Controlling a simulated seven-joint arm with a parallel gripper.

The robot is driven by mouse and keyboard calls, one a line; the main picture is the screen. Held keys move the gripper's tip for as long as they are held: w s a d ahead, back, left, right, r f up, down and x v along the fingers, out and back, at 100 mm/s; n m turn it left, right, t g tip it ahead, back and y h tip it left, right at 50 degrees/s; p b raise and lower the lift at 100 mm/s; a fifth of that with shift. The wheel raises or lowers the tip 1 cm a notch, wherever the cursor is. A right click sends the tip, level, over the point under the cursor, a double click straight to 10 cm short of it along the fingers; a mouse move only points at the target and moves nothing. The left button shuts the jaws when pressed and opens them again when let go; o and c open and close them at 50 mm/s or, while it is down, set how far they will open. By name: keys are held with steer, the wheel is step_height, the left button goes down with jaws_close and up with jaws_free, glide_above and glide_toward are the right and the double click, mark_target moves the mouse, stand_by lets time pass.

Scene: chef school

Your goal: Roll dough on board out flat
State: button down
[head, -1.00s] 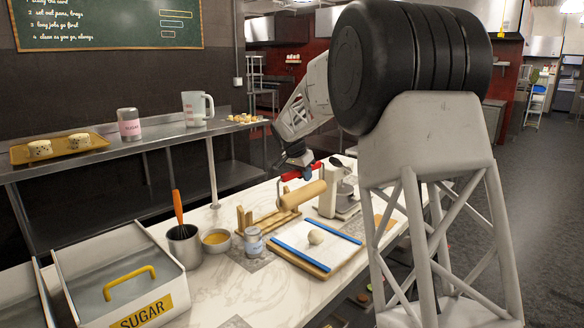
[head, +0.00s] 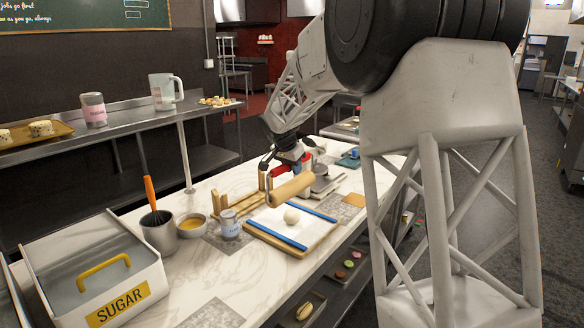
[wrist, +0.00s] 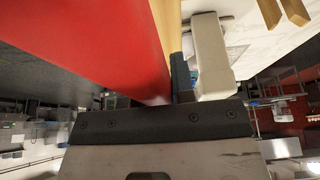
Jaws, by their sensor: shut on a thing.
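The dough (head: 291,216) is a pale round ball on the board (head: 305,251), between two blue strips (head: 274,236). The rolling pin (head: 292,188) has a wooden roller hanging from a red handle (head: 279,170). My gripper (head: 292,160) is shut on this handle and holds the pin above the far part of the board, just behind the dough in the head view. The roller looks apart from the dough. In the wrist view, the red handle (wrist: 100,40) fills the upper left and hides most of the work area; the dough is not visible there.
A wooden stand (head: 245,203) is left of the board. The front counter is clear.

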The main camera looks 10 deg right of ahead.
mark_target(293, 181)
steer(key=shift+f, duration=0.1)
steer(key=shift+f, duration=2.45)
steer(key=shift+f, duration=0.7)
steer(key=shift+w+a, duration=0.2)
steer(key=shift+d, duration=0.1)
steer(key=shift+s+d+f, duration=0.25)
steer(key=shift+s+d, duration=0.05)
steer(key=shift+s, duration=0.1)
stand_by(0.5)
